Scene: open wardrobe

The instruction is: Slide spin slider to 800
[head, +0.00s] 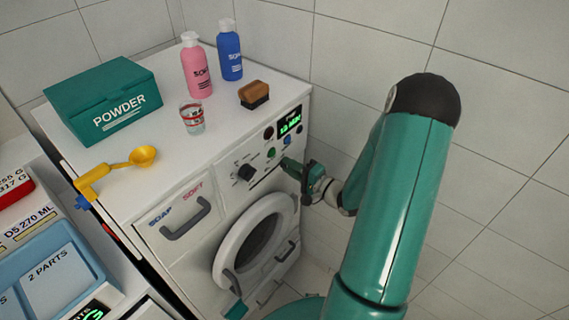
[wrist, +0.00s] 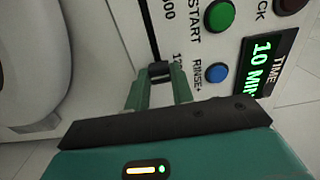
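The spin slider's black knob (wrist: 160,70) shows in the wrist view at the lower end of a dark slot (wrist: 151,30). A partly covered label starting with "12" is beside it, and one ending in "000" is farther up. My gripper (wrist: 160,83) has its two green fingers on either side of the knob, which fills the narrow gap at the tips. In the head view my gripper (head: 288,164) is at the right end of the white washing machine's (head: 218,200) front panel. It hides the slider there.
In the wrist view a green start button (wrist: 219,16), a blue rinse button (wrist: 217,72) and a time display (wrist: 268,60) are close to the right finger. The round door (head: 226,245) is below the panel. Bottles, a powder box and a brush stand on top.

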